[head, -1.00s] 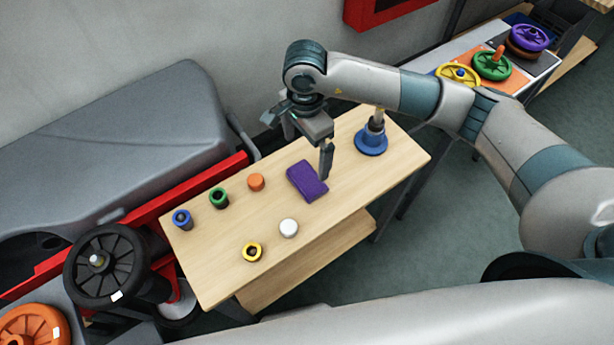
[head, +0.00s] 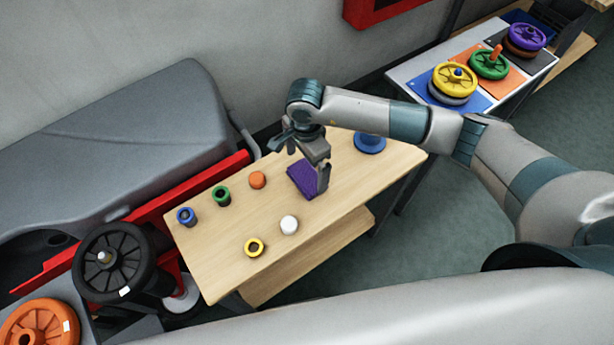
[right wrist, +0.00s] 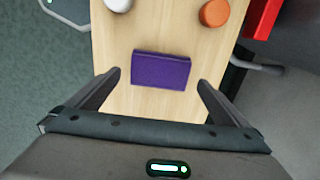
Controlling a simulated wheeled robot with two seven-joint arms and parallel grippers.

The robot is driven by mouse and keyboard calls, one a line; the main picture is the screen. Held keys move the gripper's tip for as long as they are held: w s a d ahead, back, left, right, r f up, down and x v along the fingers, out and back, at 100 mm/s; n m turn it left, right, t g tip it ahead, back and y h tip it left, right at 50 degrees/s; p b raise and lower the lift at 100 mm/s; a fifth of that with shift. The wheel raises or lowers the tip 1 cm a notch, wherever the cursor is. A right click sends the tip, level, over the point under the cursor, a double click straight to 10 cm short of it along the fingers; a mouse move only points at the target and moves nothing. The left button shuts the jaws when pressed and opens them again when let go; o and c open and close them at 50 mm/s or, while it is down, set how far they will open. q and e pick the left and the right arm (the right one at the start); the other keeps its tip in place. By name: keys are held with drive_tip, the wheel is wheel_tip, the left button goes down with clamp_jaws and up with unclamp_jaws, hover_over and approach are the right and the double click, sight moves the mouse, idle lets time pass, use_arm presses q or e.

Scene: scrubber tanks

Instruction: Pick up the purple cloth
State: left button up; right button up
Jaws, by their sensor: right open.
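The purple cloth (head: 301,180) is a small folded rectangle lying on the wooden table (head: 240,215), partly hidden by my right gripper in the head view. My right gripper (head: 308,178) is over the cloth, with its fingers pointing down. In the right wrist view the cloth (right wrist: 161,71) lies ahead of and between the two spread fingertips (right wrist: 159,78). The fingers are open and hold nothing. I cannot tell the exact height of the fingertips above the table. My left gripper is not in view.
On the table stand a blue cap (head: 186,216), a green one (head: 222,195), an orange one (head: 257,180), a white one (head: 289,224) and a yellow ring (head: 254,247). A blue-based stand (head: 369,143) is at the far right end. A grey machine (head: 120,150) borders the left.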

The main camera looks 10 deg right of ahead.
sight(307, 176)
drive_tip(key=shift+f+p, duration=0.3)
drive_tip(key=shift+p, duration=0.05)
wheel_tip(307, 176, down, 3)
drive_tip(key=shift+d+p, duration=0.15)
drive_tip(key=shift+p, duration=0.6)
drive_tip(key=shift+f, duration=0.45)
drive_tip(key=c, duration=0.9)
